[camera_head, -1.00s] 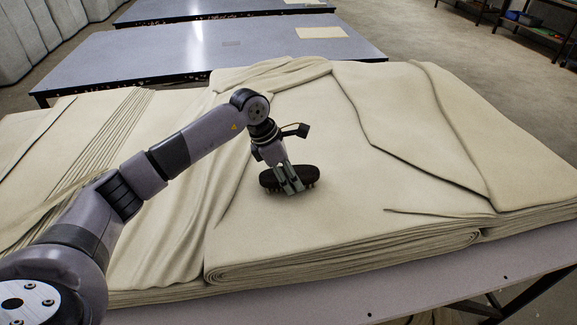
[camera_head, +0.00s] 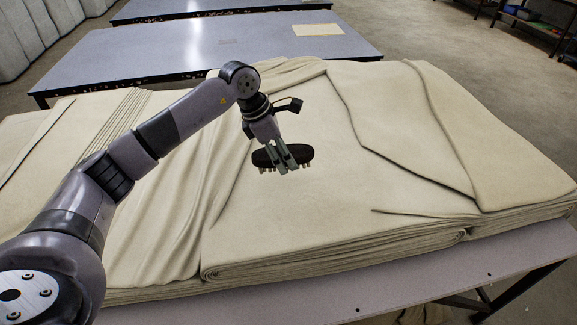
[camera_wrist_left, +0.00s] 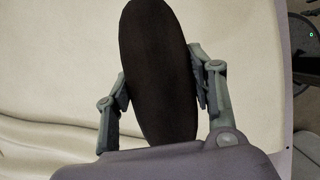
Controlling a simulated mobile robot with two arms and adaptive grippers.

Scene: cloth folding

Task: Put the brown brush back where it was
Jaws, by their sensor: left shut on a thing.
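The brown brush (camera_head: 268,157) is a dark oval with short bristle tufts on its underside. My left gripper (camera_head: 287,166) is shut on it, one finger on each side. In the head view the brush appears held above the folded cream cloth (camera_head: 330,215); the exact gap is hard to tell. In the left wrist view the dark oval back of the brush (camera_wrist_left: 158,70) sits between the two fingers (camera_wrist_left: 160,98). My right gripper is not in view.
The cloth stack covers most of the grey table (camera_head: 420,298), whose front edge is bare. Another grey table (camera_head: 150,55) stands behind with a small cloth piece (camera_head: 318,30) on it. Shelves (camera_head: 535,25) stand at the far right. The cloth around the brush is clear.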

